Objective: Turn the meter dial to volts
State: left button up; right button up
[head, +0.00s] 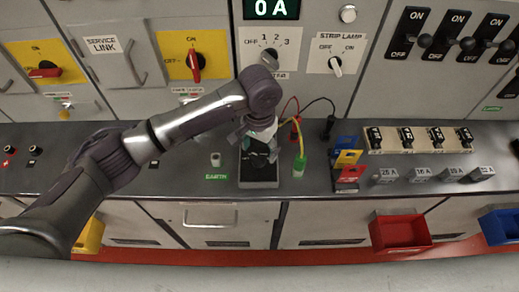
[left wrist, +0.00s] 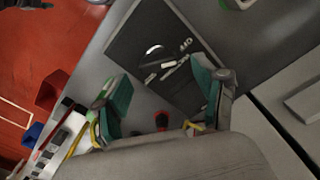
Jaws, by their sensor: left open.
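The meter (head: 258,170) is a dark box standing on the grey worktop, below the arm in the head view. In the left wrist view the meter's black face (left wrist: 140,35) lies tilted, with white marks and a shiny curved edge around the dial (left wrist: 156,54). The dial's setting is too small to read. My left gripper (head: 260,140) is over the meter. In the left wrist view the left gripper (left wrist: 161,72) has its two green-padded fingers apart, with the meter face beyond and between them; contact cannot be told. My right gripper is not in view.
Red and black leads and a green-yellow lead (head: 299,145) rise beside the meter. Coloured tags (head: 347,158) and a fuse rack (head: 420,139) stand to the right. A red bin (head: 400,232) and a blue bin (head: 502,227) hang in front. Switch panels line the back.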

pick_arm(q)
jog(key=shift+f, duration=1.1)
jog(key=c, duration=1.1)
jog(key=shift+d+r+m+p, duration=0.1)
jog(key=shift+r+m+p, duration=0.1)
jog(key=shift+m+p, duration=1.2)
jog(key=shift+c, duration=0.2)
jog(key=shift+m+p, duration=0.65)
jog(key=shift+m, duration=0.55)
jog(key=shift+s+d+f+m+p, duration=0.1)
jog(key=shift+m+p, duration=0.4)
jog(key=shift+m, duration=0.7)
jog(key=o, duration=1.1)
